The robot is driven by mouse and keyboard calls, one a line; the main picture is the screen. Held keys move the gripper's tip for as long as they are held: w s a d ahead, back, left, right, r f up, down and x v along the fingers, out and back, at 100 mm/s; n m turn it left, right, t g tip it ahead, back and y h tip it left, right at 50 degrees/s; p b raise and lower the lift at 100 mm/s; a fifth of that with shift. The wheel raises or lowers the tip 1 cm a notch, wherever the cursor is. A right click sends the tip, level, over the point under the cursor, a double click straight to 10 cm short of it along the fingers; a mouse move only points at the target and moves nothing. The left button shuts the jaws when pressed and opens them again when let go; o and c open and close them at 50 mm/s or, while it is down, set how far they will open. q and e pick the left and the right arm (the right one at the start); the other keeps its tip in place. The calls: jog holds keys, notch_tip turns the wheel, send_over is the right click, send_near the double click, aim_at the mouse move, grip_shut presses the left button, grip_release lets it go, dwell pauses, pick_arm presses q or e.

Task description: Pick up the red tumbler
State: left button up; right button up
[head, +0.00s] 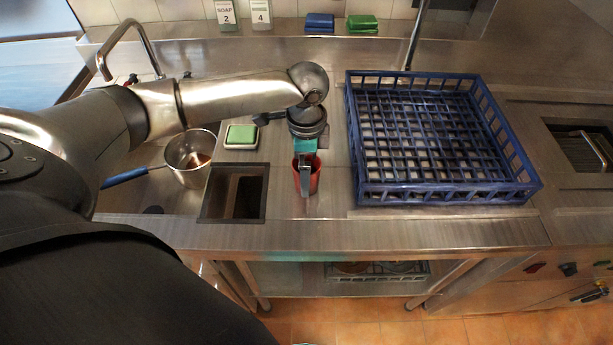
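The red tumbler (316,178) stands on the steel counter, between the dark sunken bin and the blue rack. My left arm reaches in from the left, and my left gripper (305,185) points down at the tumbler. A grey finger overlaps the tumbler and hides its middle; red shows on both sides of it. The fingers line up in this view, so I cannot tell whether they are closed on the tumbler or apart. My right gripper is not in view.
A blue dish rack (361,195) stands close on the right. A dark rectangular bin (222,205), a green sponge (241,134) and a metal pot (183,158) with a blue handle are on the left. The counter's front edge (330,236) is near the tumbler.

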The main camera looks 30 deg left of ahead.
pick_arm(q)
notch_tip(320, 180, down, 2)
jog(key=shift+f, duration=0.15)
jog(key=c, duration=1.4)
jog(key=shift+c, duration=0.2)
